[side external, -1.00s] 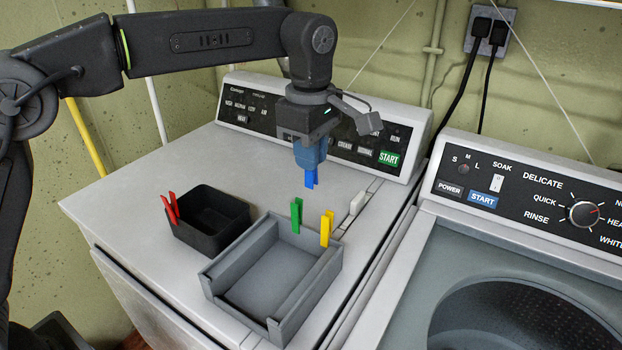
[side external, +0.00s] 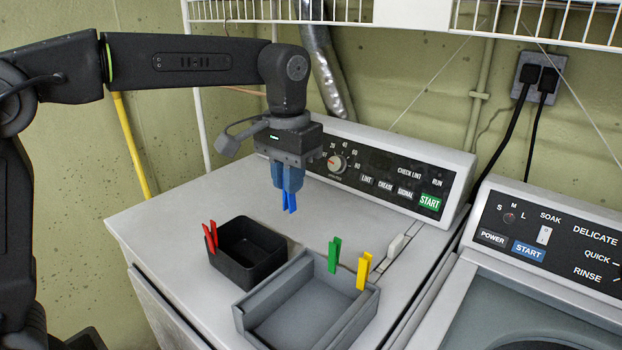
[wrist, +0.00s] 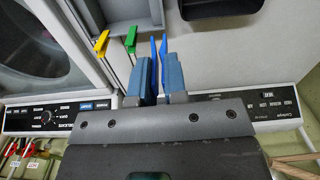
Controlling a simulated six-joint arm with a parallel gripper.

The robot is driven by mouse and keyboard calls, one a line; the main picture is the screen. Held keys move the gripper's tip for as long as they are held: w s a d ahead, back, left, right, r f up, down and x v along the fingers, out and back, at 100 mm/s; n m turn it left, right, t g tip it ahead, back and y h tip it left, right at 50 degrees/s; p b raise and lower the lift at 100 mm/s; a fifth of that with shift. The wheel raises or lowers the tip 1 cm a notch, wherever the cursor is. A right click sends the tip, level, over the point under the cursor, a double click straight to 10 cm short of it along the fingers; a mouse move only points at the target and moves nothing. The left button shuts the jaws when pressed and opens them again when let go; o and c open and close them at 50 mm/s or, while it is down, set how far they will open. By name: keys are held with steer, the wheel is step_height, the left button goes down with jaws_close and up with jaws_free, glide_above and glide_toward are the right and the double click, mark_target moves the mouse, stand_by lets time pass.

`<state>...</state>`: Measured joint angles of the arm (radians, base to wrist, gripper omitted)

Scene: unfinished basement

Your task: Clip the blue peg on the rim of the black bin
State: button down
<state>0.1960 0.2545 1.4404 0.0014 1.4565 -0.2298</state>
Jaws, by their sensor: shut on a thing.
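The blue peg (side external: 289,201) hangs tip down from my gripper (side external: 288,186), which is shut on its upper part. In the wrist view the peg (wrist: 163,50) sticks out between the blue fingers of my gripper (wrist: 160,62). The black bin (side external: 262,279) stands on the white machine top, lower and to the left of my gripper in the side view. My gripper holds the peg in the air, apart from the rim. Part of the black bin (wrist: 222,12) shows at the top edge of the wrist view.
A red peg (side external: 211,238) is clipped on the bin's left rim. A grey tray (side external: 262,320) stands beside the bin, with a green peg (side external: 334,254) and a yellow peg (side external: 363,271) on its far rim. A control panel (side external: 375,165) rises behind.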

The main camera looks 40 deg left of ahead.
steer(key=s+a+f+m, duration=0.1)
steer(key=s+a+m, duration=0.7)
steer(key=m, duration=1)
steer(key=f, duration=0.5)
steer(key=shift+w+d, duration=0.2)
steer(key=shift+w, duration=0.1)
steer(key=shift+f, duration=0.1)
steer(key=shift+f, duration=3.35)
steer(key=c, duration=1.1)
jaws_free()
